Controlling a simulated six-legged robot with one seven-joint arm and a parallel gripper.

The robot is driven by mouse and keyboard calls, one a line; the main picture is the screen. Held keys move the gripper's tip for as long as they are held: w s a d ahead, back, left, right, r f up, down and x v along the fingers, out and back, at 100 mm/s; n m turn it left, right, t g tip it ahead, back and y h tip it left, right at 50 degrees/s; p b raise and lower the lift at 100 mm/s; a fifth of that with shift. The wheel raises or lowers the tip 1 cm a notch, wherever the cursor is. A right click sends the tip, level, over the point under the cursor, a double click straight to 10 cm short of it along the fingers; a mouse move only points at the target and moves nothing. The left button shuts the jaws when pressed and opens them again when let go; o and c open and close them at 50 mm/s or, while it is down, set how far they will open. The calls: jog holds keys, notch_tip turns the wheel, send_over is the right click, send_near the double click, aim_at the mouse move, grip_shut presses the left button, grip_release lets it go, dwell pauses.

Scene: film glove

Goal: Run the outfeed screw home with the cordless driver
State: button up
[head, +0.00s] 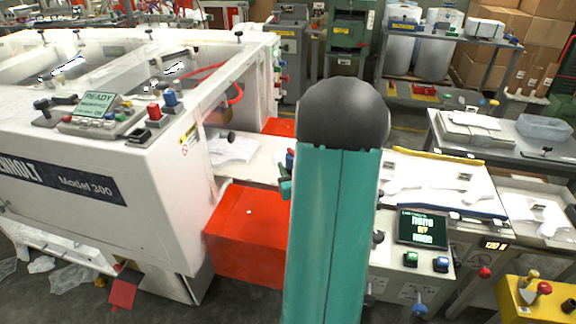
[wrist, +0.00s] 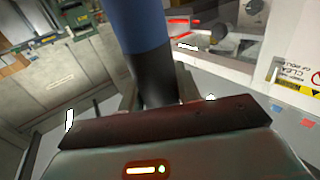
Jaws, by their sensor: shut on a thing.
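In the wrist view my gripper (wrist: 158,98) is shut on an upright cylinder, blue above and black below. It looks like the handle of the cordless driver (wrist: 142,28), but its upper end is cut off by the frame and its bit does not show. A dark bar and a housing with a lit orange strip fill the bottom of that view. In the head view my green arm stands in the middle and hides my gripper. Small blue and green parts show at the arm's left edge; I cannot tell what they belong to. I cannot make out the outfeed screw in either view.
A white machine (head: 108,178) marked Model 300 fills the left, with a red box (head: 245,235) at its near right. A bench with a small screen (head: 422,230) stands right of my arm. A yellow box (head: 540,297) is at the lower right. Plastic scraps lie on the floor.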

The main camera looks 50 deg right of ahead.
jog(key=shift+w+a, duration=0.15)
jog(key=shift+s, duration=0.2)
jog(key=shift+a+f, duration=0.1)
jog(key=shift+f, duration=3.85)
dwell(0.4)
jog(key=shift+r, duration=3)
